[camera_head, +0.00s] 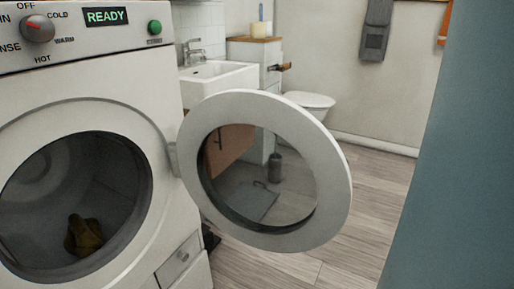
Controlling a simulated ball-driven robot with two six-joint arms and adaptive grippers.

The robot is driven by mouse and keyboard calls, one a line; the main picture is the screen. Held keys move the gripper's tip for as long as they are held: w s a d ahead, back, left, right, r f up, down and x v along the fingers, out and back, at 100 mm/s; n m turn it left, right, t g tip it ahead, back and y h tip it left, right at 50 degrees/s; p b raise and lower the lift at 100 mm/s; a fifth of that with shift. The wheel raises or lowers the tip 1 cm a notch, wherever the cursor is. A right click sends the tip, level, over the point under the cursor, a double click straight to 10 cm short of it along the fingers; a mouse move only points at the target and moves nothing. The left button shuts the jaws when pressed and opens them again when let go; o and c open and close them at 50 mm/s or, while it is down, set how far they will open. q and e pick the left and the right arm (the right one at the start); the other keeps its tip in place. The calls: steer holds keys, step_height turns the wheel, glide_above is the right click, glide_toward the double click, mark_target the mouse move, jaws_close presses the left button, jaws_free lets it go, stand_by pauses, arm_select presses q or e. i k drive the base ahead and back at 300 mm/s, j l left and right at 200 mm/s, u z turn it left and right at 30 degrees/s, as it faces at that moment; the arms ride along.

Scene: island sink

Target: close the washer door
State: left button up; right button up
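The washer (165,72) is a white front-loader filling the left side of the head camera view. Its round door (334,190) has a white ring and a glass window, and stands swung open to the right of the drum opening. The hinge (173,160) is at the opening's right side. A brown cloth-like item (84,238) lies inside the dark drum (110,185). Neither of my grippers shows in this view.
A sink (215,76) with a faucet, a cabinet and a toilet (310,101) stand behind the door. A blue-grey upright surface (455,160) fills the right side. Bare wood floor (365,200) lies between it and the door. The washer's display reads READY.

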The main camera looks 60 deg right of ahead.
mark_target(328, 163)
steer(key=k+l+u, duration=0.1)
steer(key=k+l, duration=0.15)
steer(key=l, duration=0.25)
steer(key=k+l+u, duration=0.1)
steer(key=k+l, duration=0.2)
steer(key=l, duration=0.15)
steer(key=k+l+u, duration=0.1)
steer(key=k+l, duration=0.2)
steer(key=l, duration=0.15)
steer(key=i+l, duration=0.1)
steer(key=l, duration=0.35)
steer(key=i+l+u, duration=0.15)
steer(key=l, duration=0.8)
steer(key=l+u, duration=0.1)
steer(key=l, duration=0.2)
steer(key=k, duration=0.05)
